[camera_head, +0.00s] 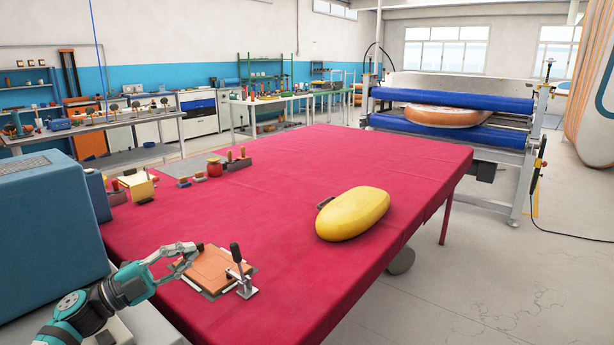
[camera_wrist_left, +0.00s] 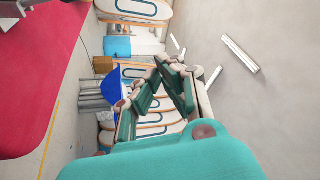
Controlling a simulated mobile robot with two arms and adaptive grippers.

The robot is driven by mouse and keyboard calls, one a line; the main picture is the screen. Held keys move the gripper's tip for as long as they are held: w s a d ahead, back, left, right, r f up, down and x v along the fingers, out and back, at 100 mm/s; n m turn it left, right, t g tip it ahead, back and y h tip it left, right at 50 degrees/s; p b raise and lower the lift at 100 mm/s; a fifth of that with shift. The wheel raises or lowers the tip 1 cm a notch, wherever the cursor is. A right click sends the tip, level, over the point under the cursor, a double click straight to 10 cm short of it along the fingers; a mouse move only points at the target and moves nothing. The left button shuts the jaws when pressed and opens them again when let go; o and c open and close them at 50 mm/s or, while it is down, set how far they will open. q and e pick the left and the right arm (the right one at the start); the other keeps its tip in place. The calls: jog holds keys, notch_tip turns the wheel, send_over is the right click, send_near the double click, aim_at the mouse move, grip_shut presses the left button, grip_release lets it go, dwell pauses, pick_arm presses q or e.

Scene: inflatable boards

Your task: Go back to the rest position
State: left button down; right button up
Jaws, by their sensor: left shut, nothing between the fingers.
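My left gripper (camera_head: 196,254) comes in from the lower left in the head view, over the near left part of the red-covered table (camera_head: 290,262). Its fingers are shut and empty, close above or beside a brown square board (camera_head: 212,268) with a toggle clamp (camera_head: 240,275). I cannot tell whether it touches the board. In the left wrist view the gripper's green fingers (camera_wrist_left: 172,75) come together with nothing between them, and the camera looks sideways across the room. My right gripper is not in view.
A yellow rounded inflatable (camera_head: 354,213) lies on the table's right half. Small jars and blocks, including a red jar (camera_head: 214,167), stand along the left edge. A blue-grey box (camera_head: 50,235) is close to my left arm. A blue roller machine (camera_head: 452,112) stands behind. The table's middle is clear.

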pick_arm(q)
jog(key=s+f+n+t+y, duration=0.2)
jog(key=s+f+n+y, duration=0.3)
jog(key=f+n+y, duration=0.4)
jog(key=s+f+n+t+y, duration=0.1)
jog(key=s+f+n+y, duration=0.3)
jog(key=f+n+y, duration=0.55)
jog(key=s+d+f+n+g+h, duration=0.1)
jog(key=s+f+g, duration=0.3)
jog(key=s, duration=0.5)
jog(key=s+d+f+n+g, duration=0.1)
jog(key=s+f+n+g, duration=0.2)
jog(key=s, duration=0.7)
jog(key=s+d+f+g+h, duration=0.1)
jog(key=s+f+g, duration=0.35)
jog(key=s, duration=0.45)
jog(key=s+f+g+p, duration=0.2)
jog(key=s+f+p, duration=0.1)
jog(key=f, duration=2.3)
jog(key=s+a+f+p, duration=0.2)
jog(key=s+f, duration=0.9)
jog(key=s, duration=0.4)
jog(key=shift+s+a+f+y, duration=0.15)
jog(key=shift+a+f+y, duration=0.1)
jog(key=shift+y, duration=0.1)
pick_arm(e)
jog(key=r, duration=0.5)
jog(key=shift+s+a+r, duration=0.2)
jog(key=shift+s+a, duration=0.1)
